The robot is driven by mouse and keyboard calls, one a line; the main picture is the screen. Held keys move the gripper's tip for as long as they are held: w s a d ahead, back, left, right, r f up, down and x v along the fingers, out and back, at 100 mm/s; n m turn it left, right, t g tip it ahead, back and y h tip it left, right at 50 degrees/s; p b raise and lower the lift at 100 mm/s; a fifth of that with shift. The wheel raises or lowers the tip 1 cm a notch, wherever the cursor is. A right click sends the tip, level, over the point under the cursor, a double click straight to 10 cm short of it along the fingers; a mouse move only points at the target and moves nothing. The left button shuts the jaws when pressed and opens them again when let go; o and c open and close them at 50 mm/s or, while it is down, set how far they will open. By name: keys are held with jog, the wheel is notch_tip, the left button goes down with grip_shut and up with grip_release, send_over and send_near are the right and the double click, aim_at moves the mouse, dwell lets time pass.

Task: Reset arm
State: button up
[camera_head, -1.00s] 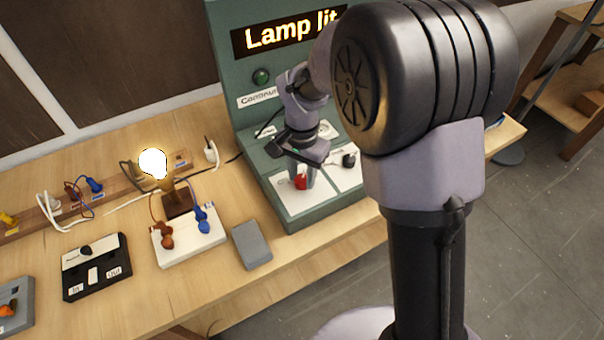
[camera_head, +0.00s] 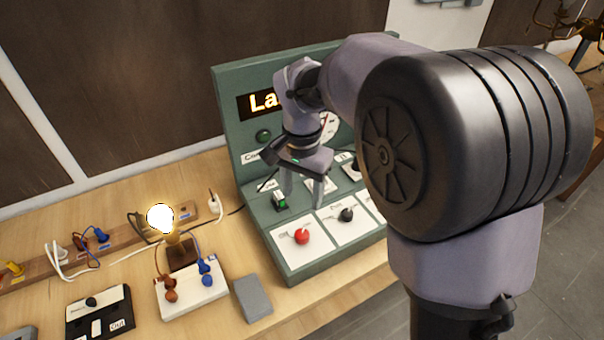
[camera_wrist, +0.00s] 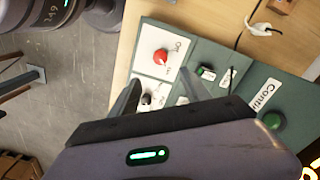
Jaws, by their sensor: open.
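My gripper (camera_head: 305,190) is open and empty. It hangs above the green test panel (camera_head: 290,268), over its sloped front. In the head view a red knob (camera_head: 302,236) sits on a white plate just below and in front of the fingers, apart from them. The red knob also shows in the wrist view (camera_wrist: 161,56), beyond the fingertips. A black knob (camera_head: 346,215) is to its right. The lamp bulb (camera_head: 160,218) glows on its brown base (camera_head: 182,254). My arm hides most of the panel's display (camera_head: 262,103); only "La" can be read.
A white block (camera_head: 207,296) with orange and blue plugs stands before the lamp. A grey block (camera_head: 253,298) lies to its right. A black switch box (camera_head: 98,312) is at the front left. Cables and plugs lie along a wooden strip (camera_head: 122,229) at the back left.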

notch_tip(320, 180, up, 3)
jog(key=shift+r, duration=0.1)
dwell(0.4)
jog(key=s+d+f+n+t+y+b, duration=0.1)
jog(key=s+d+t+b, duration=0.2)
jog(key=s, duration=0.7)
jog(key=s+d+f+n+t+y+b, duration=0.1)
jog(key=s+b, duration=0.4)
jog(key=s, duration=0.6)
jog(key=d+t, duration=0.1)
jog(key=d, duration=0.1)
jog(key=shift+d+f+t, duration=0.15)
jog(key=shift+d+t, duration=0.25)
